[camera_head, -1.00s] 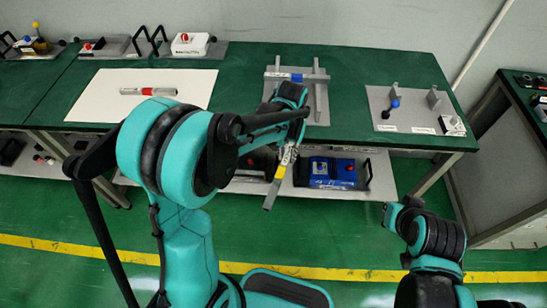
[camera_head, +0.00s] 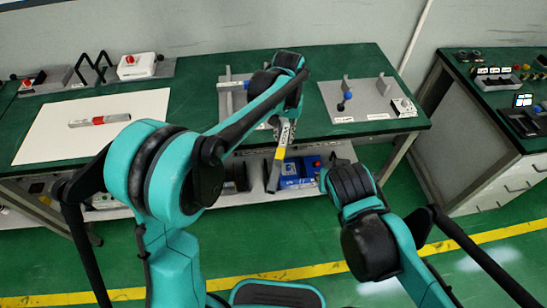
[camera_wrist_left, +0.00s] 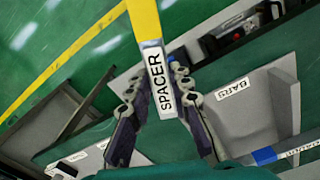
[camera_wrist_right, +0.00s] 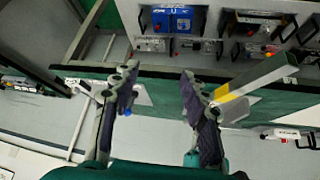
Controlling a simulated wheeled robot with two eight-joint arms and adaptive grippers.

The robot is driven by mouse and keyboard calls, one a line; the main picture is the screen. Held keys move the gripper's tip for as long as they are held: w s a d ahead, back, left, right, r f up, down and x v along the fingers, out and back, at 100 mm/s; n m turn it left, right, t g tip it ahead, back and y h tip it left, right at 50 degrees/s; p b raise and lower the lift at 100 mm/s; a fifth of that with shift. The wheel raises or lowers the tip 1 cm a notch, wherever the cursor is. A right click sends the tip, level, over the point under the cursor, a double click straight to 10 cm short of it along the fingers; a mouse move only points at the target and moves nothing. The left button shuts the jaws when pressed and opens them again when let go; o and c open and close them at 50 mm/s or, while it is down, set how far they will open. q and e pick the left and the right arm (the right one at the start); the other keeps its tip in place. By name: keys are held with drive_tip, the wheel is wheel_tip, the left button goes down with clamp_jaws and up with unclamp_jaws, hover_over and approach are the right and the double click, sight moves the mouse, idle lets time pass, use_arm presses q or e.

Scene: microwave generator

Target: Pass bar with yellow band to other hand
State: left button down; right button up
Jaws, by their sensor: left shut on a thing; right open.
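The bar with the yellow band (camera_head: 279,160) hangs tilted below my left gripper (camera_head: 287,122), above the floor in front of the table. In the left wrist view the bar (camera_wrist_left: 143,18) runs up from between the fingers, with its SPACER label facing the camera and the left gripper (camera_wrist_left: 160,92) shut on it. My right gripper (camera_wrist_right: 160,76) is open and empty. In the right wrist view the bar (camera_wrist_right: 258,76) lies to the right of the right gripper's fingers, outside the gap between them. In the head view the right fingertips are mostly hidden.
A bar with a red band (camera_head: 99,120) lies on a white mat (camera_head: 44,146). A grey rack (camera_head: 228,98) stands behind the left gripper, and a plate with posts (camera_head: 365,98) sits to its right. A blue box (camera_head: 290,177) is on the lower shelf. Open floor lies in front.

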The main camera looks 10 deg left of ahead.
drive_tip(key=t, duration=0.2)
approach(277, 156)
drive_tip(key=shift+w+d+f+m, duration=0.15)
drive_tip(key=shift+w+f+m, duration=0.25)
drive_tip(key=shift+w+f, duration=0.35)
drive_tip(key=shift+w+a+f, duration=0.1)
drive_tip(key=shift+a, duration=0.1)
drive_tip(key=shift+x, duration=3.55)
drive_tip(key=shift+d, duration=0.1)
clamp_jaws()
use_arm(q)
drive_tip(key=c, duration=1.3)
unclamp_jaws()
